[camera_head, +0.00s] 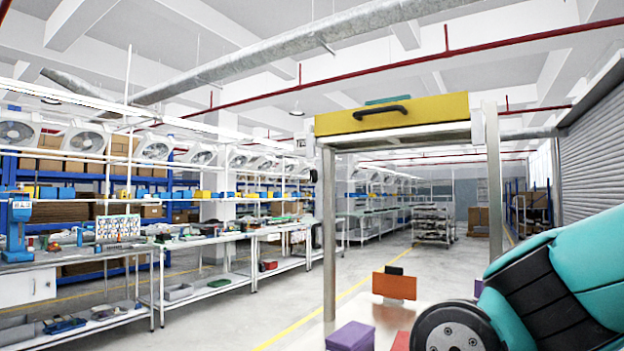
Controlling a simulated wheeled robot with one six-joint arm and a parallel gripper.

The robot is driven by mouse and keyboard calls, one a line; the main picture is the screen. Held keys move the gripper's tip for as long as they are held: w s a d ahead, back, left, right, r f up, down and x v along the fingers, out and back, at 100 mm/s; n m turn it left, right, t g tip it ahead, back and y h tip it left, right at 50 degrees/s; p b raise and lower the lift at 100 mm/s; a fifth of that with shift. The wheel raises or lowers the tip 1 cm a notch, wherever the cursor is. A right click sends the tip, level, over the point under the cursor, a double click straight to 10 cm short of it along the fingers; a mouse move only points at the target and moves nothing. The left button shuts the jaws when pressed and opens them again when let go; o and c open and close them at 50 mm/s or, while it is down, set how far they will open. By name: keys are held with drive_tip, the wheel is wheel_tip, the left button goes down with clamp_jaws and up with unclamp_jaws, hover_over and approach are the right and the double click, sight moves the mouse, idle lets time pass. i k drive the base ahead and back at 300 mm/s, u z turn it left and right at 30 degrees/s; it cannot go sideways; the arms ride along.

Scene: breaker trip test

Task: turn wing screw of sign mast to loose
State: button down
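I cannot make out a wing screw or surely tell which thing is the sign mast. An orange-brown plate (394,285) with a small dark piece at its top edge stands upright on a pale surface (325,333) at the lower middle; it may be the sign. My teal and black arm fills the lower right and hides part of that surface. My gripper is not in the picture, so its place and state do not show.
A metal frame (329,235) bears a yellow box (392,115) with a black handle above the pale surface. A purple block (350,336) and a partly hidden red block (400,341) are in front. Workbenches (205,240) line the left; open floor lies behind.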

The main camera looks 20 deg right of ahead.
sight(313, 177)
drive_tip(key=z, duration=0.05)
drive_tip(key=k, duration=0.4)
drive_tip(key=u, duration=1.2)
drive_tip(key=i, duration=1.6)
drive_tip(key=z, duration=0.35)
